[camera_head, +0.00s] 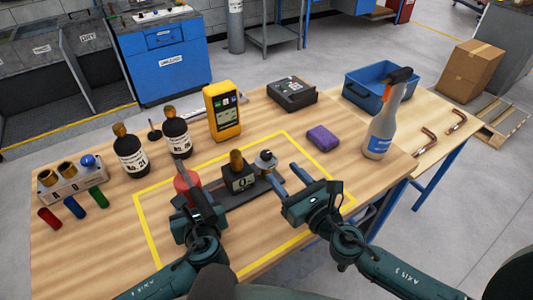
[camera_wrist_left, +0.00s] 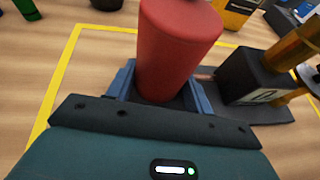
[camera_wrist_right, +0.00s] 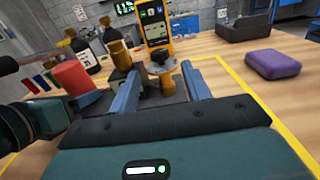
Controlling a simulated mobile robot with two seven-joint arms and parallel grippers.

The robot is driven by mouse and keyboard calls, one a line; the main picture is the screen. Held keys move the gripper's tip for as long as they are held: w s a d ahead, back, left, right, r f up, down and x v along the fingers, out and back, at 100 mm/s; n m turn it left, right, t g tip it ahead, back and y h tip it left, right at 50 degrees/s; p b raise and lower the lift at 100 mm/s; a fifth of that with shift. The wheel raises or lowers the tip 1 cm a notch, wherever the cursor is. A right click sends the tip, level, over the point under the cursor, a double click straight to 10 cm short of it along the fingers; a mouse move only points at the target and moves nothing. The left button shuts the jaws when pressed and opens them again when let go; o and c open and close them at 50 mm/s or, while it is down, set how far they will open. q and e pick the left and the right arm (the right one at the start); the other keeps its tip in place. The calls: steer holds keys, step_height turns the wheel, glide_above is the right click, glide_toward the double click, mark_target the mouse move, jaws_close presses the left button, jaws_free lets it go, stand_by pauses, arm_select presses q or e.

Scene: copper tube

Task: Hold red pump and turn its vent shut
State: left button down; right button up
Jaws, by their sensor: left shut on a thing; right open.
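The red pump (camera_head: 186,184) is an upright red cylinder at the left end of a dark base plate (camera_head: 250,194). It fills the middle of the left wrist view (camera_wrist_left: 178,45). My left gripper (camera_head: 188,196) is shut on it, with one finger on each side. A black block with a dial and brass top (camera_head: 238,178) stands mid-plate. At the plate's right end is the vent, with a round knob (camera_head: 265,159) on a brass stem; it also shows in the right wrist view (camera_wrist_right: 162,66). My right gripper (camera_head: 288,181) is open, its fingers pointing toward the vent, apparently not touching it.
A yellow tape outline (camera_head: 290,137) surrounds the plate. A purple block (camera_head: 322,138) and spray bottle (camera_head: 382,130) stand to the right. Two dark bottles (camera_head: 130,155), a yellow meter (camera_head: 222,112) and a rack (camera_head: 72,183) are behind and left.

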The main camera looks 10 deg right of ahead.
mark_target(268, 159)
steer(key=x, duration=0.8)
steer(key=shift+w+a, duration=0.2)
steer(key=shift+w, duration=0.15)
steer(key=shift+c, duration=0.6)
steer(key=c, duration=0.8)
steer(key=shift+m+h, duration=0.3)
steer(key=m+t+h, duration=0.1)
steer(key=m+h, duration=0.2)
steer(key=h, duration=0.1)
steer(key=shift+h, duration=0.3)
steer(key=shift+d+m+h, duration=0.1)
steer(key=shift+m+h, duration=1)
steer(key=shift+h, duration=1)
